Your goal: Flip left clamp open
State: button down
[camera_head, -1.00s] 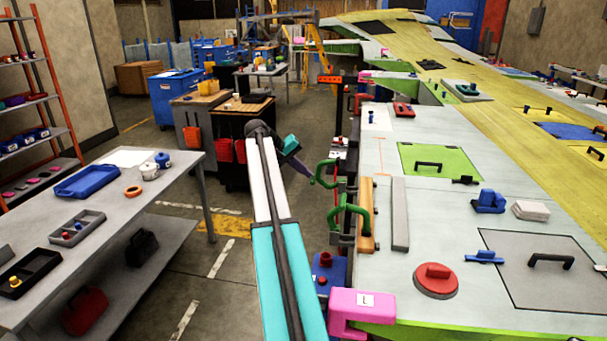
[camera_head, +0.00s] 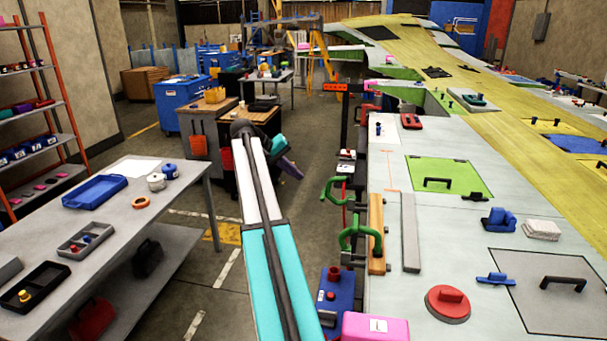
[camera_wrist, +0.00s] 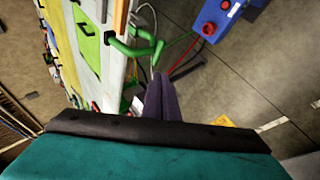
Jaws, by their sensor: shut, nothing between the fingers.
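Two green clamps sit on the wing jig's left edge in the head view, a farther one (camera_head: 333,191) and a nearer one (camera_head: 352,238). I cannot tell which is the left clamp. A pink block (camera_head: 362,328), with a white label too small to read, is at the bottom edge. My gripper (camera_head: 297,174) is left of the farther green clamp, apart from it in the picture. In the wrist view my purple fingers (camera_wrist: 162,98) are together and empty, below a green clamp (camera_wrist: 130,48). My arm hides part of the floor.
A blue box with a red top (camera_head: 337,298) is below the nearer clamp. A grey worktable (camera_head: 182,205) with trays stands left. An orange-topped post (camera_head: 349,88) rises behind the clamps. Bare floor (camera_head: 205,282) lies between the table and my arm.

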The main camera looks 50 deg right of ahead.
jog(key=shift+w+a+r, duration=0.25)
jog(key=shift+w+a, duration=0.15)
jog(key=shift+a, duration=0.1)
jog(key=shift+w+a+r, duration=0.25)
jog(key=shift+w+a, duration=0.15)
jog(key=shift+a, duration=0.05)
